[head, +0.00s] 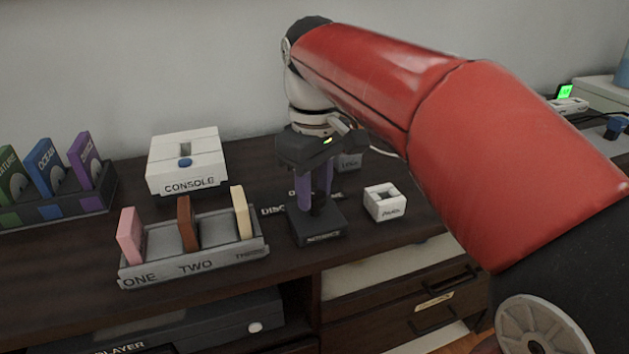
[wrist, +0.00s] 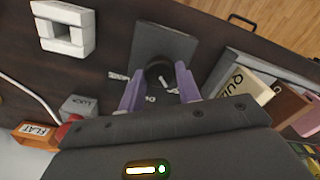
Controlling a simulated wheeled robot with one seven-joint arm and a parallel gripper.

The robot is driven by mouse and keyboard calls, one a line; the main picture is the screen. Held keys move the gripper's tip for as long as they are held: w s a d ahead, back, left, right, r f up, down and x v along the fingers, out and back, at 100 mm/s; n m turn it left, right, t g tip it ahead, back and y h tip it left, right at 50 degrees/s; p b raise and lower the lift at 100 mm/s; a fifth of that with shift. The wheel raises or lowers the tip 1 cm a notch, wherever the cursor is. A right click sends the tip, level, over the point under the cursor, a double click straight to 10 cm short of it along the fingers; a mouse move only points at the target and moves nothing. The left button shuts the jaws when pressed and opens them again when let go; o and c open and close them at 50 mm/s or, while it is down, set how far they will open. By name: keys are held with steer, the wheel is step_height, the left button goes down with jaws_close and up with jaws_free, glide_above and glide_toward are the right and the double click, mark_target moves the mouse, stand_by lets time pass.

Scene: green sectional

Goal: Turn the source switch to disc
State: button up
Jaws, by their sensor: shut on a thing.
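The source switch is a dark square box (head: 320,236) with a black knob on top, on the dark wooden cabinet top. Its box (wrist: 172,44) and round knob (wrist: 158,74) also show in the wrist view. My gripper (head: 317,206) points down over the box, its purple fingers on either side of the knob and shut on it. The fingers (wrist: 160,88) also straddle the knob in the wrist view. The DISC label (head: 272,210) lies just left of the box in the head view. The knob's pointer direction is hidden by my fingers.
A grey rack (head: 195,257) with pink, brown and cream cartridges stands close left. A white console (head: 186,160) is behind it. A small white block (head: 385,203) stands close right of the switch. Another cartridge rack (head: 60,203) is far left. Drawers (head: 400,300) are below.

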mark_target(314, 194)
stand_by(0.5)
steer(key=o, duration=1)
steer(key=shift+c, duration=0.2)
step_height(314, 194, up, 8)
steer(key=shift+f+p, duration=0.1)
steer(key=shift+p, duration=0.7)
steer(key=s+d+f+m+t, duration=0.2)
steer(key=s+d+f+m, duration=0.2)
steer(key=s+d+f, duration=0.2)
steer(key=s+d+f+m+t, duration=0.3)
steer(key=s+d+f+m, duration=0.2)
steer(key=s+f, duration=0.3)
step_height(314, 194, down, 3)
steer(key=shift+d+f+t, duration=0.1)
steer(key=shift+d+t, duration=0.2)
steer(key=shift+d, duration=0.3)
